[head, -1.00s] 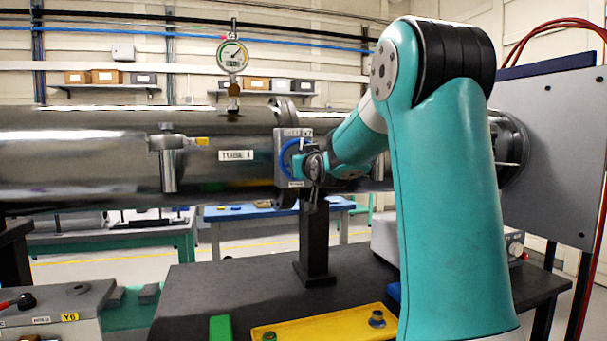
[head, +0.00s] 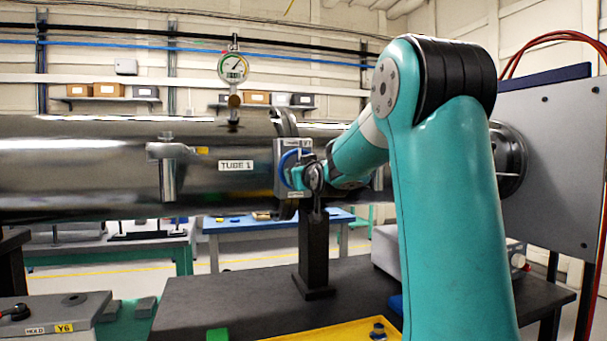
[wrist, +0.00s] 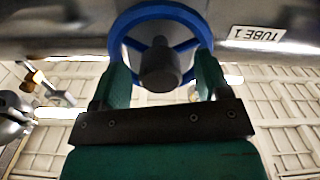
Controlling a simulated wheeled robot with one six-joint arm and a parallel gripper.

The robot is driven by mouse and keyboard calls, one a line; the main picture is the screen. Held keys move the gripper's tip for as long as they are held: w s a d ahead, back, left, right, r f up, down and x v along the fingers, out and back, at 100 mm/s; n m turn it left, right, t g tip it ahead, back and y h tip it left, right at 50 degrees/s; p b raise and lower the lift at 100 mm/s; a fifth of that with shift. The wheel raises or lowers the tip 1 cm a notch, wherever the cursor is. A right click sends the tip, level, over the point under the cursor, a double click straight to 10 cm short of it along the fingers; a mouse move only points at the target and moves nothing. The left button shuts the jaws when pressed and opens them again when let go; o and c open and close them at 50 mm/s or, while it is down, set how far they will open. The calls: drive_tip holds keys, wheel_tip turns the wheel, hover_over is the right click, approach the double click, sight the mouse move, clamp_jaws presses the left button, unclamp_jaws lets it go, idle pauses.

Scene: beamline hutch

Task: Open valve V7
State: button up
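Valve V7 is a grey plate (head: 280,157) with a blue handwheel (head: 288,175), mounted on the large metal tube. In the wrist view the blue wheel (wrist: 158,12) and its dark round hub (wrist: 160,66) are straight ahead of my gripper (wrist: 163,68). My gripper's two green fingers stand wide apart, one on each side of the hub, with clear space between. Their tips overlap the wheel's rim and spokes in the picture; I cannot tell whether they touch it. In the head view my gripper (head: 303,176) is at the wheel's right side, partly hiding it.
The tube (head: 90,165) carries a "TUBE 1" label, a side fitting (head: 170,170) and a gauge (head: 233,67). A black post (head: 314,255) stands below the valve. The dark bench (head: 230,300) holds a yellow tray (head: 335,332) and a Y6 box (head: 55,312). A grey panel (head: 555,150) is at right.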

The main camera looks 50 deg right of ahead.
drive_tip(key=p+v, duration=0.5)
drive_tip(key=v, duration=1.2)
drive_tip(key=shift+s, duration=0.25)
drive_tip(key=w+a+f+n+g+y+p, duration=0.1)
drive_tip(key=a+f+n+g+y+p, duration=0.15)
drive_tip(key=a+y, duration=0.65)
drive_tip(key=w+a+f+n+g+y+p, duration=0.1)
drive_tip(key=w+a+f+n+g+y, duration=0.2)
drive_tip(key=a, duration=1.3)
drive_tip(key=s+a+f+n+g+y+p, duration=0.1)
drive_tip(key=s+a+f+n+g, duration=0.1)
drive_tip(key=s+a+g, duration=0.3)
drive_tip(key=s+a+f+n+g+p, duration=0.1)
drive_tip(key=s+a+f+n+g, duration=0.1)
drive_tip(key=s+a, duration=0.5)
drive_tip(key=s+n+g, duration=0.1)
drive_tip(key=s+g, duration=0.1)
drive_tip(key=s, duration=0.2)
drive_tip(key=shift+s+g+y+p, duration=0.35)
drive_tip(key=shift+s+y, duration=0.05)
